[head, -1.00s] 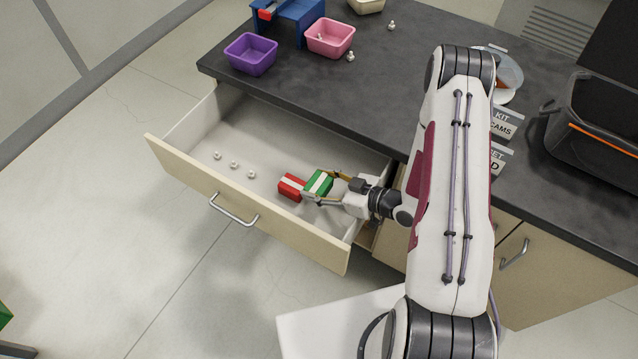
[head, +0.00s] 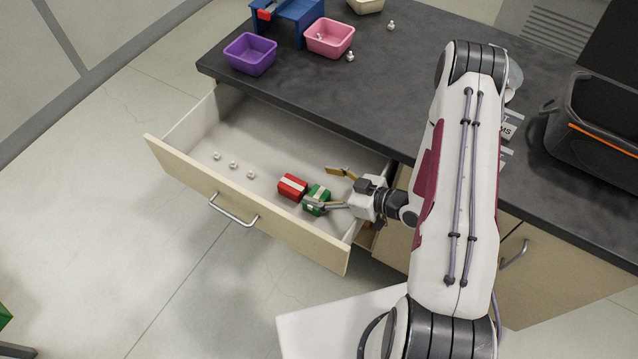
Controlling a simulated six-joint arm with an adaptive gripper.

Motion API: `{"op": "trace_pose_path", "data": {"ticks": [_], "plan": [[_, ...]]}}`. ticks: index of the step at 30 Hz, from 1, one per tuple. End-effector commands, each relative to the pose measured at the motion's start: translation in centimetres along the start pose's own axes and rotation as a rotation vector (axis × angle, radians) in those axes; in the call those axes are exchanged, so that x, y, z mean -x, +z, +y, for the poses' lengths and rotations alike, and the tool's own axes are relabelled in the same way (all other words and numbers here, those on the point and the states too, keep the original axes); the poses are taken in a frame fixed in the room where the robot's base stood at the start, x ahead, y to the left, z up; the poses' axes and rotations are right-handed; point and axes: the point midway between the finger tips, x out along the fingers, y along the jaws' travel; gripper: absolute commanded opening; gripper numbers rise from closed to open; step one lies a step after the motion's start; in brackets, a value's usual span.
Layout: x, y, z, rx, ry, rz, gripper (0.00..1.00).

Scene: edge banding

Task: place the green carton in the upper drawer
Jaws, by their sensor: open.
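The green carton (head: 315,196), with a pale stripe, lies on the floor of the open upper drawer (head: 205,184). It sits just right of a red carton (head: 292,187) with a white stripe. My gripper (head: 331,188) reaches into the drawer from the right with its fingers spread. One finger is beside or over the near right part of the green carton; I cannot tell if it touches. The other finger is apart from it, farther back. Nothing is held between the fingers.
Several small white knobs (head: 233,165) lie in the drawer's left part. The dark countertop (head: 300,90) overhangs behind. The drawer's middle floor is free.

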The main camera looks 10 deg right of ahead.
Motion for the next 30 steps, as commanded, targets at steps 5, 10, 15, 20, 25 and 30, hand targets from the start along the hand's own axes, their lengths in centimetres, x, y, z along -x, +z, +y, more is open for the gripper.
{"op": "trace_pose_path", "data": {"ticks": [5, 10, 15, 20, 25, 30], "plan": [[2.0, -0.1, 0.1, -0.003, 0.003, 0.002, 0.68], [3.7, -0.1, 0.1, -0.002, 0.002, 0.003, 0.68], [5.4, -0.1, 0.1, -0.003, 0.003, 0.004, 0.68], [7.0, -0.1, 0.1, -0.002, 0.003, 0.005, 0.68], [8.6, -0.1, 0.1, -0.003, 0.002, 0.005, 0.68], [9.8, -0.1, 0.1, -0.002, 0.002, 0.005, 0.68]]}}
